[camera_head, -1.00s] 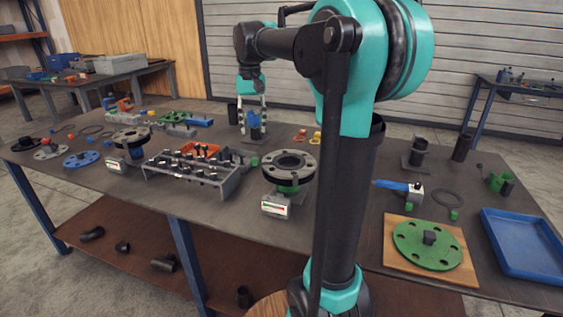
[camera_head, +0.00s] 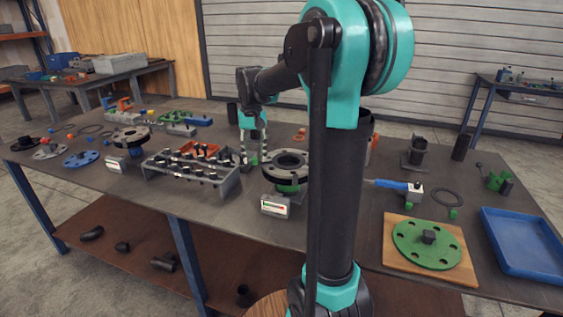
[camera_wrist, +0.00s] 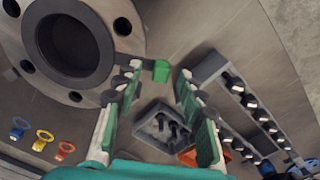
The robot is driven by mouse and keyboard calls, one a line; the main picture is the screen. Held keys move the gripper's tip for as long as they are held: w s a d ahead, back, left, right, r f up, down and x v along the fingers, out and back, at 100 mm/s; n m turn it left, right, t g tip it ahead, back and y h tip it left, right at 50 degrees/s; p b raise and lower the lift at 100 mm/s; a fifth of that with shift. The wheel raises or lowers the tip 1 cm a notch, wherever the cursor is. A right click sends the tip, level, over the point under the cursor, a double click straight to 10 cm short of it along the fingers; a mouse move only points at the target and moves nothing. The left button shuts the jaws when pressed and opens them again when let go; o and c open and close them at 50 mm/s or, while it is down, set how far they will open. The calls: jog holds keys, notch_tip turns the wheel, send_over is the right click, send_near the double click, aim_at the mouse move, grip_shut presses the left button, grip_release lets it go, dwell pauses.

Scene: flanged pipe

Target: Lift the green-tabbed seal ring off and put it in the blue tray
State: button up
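A grey bolt-holed flange (camera_head: 289,164) stands on the table, left of my arm. A small green tab (camera_wrist: 160,70) sticks out from the flange's edge in the wrist view. The seal ring it belongs to I cannot make out clearly. My gripper (camera_head: 253,158) is pointed down beside the flange, its two fingers apart and empty. In the wrist view the tab lies between the fingertips (camera_wrist: 155,76), and I see no contact. The blue tray (camera_head: 540,276) is empty at the table's right front.
A rack of studs (camera_head: 190,177) stands close left of my gripper. A gauge (camera_head: 275,206) is in front of the flange. A dark ring (camera_head: 447,197) with a green tab lies loose beside a blue-handled tool (camera_head: 393,185). A green disc (camera_head: 427,244) lies on a wooden board.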

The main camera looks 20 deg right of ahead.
jog(key=shift+c, duration=0.3)
grip_shut()
notch_tip(320, 180, up, 20)
dwell(0.6)
jog(key=shift+r, duration=0.1)
jog(key=shift+r, duration=2.45)
